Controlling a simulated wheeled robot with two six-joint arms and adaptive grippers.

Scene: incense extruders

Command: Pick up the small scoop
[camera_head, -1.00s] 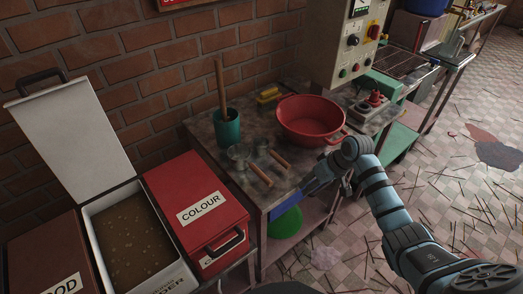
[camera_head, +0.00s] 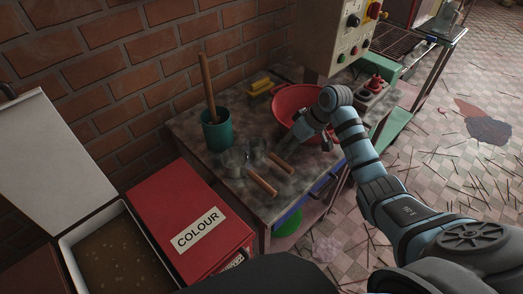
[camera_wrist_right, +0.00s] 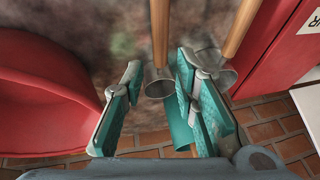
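Two metal scoops with wooden handles lie on the dark table. The smaller scoop (camera_head: 259,151) is nearer the red bowl, its handle pointing to the table's front; the larger scoop (camera_head: 234,162) lies left of it. My right gripper (camera_head: 304,134) is above the table, between the scoops and the bowl. In the right wrist view my right gripper (camera_wrist_right: 160,64) is open and empty. The small scoop (camera_wrist_right: 158,86) appears in the gap between its fingers, apparently below them; contact cannot be told. The larger scoop (camera_wrist_right: 220,75) shows just beyond the right finger. My left gripper is not in view.
The red bowl (camera_head: 288,101) stands close behind my right gripper. A teal pot (camera_head: 217,136) with a wooden stick stands behind the scoops. A yellow object (camera_head: 260,87) lies by the wall. The red COLOUR box (camera_head: 189,207) is at the left.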

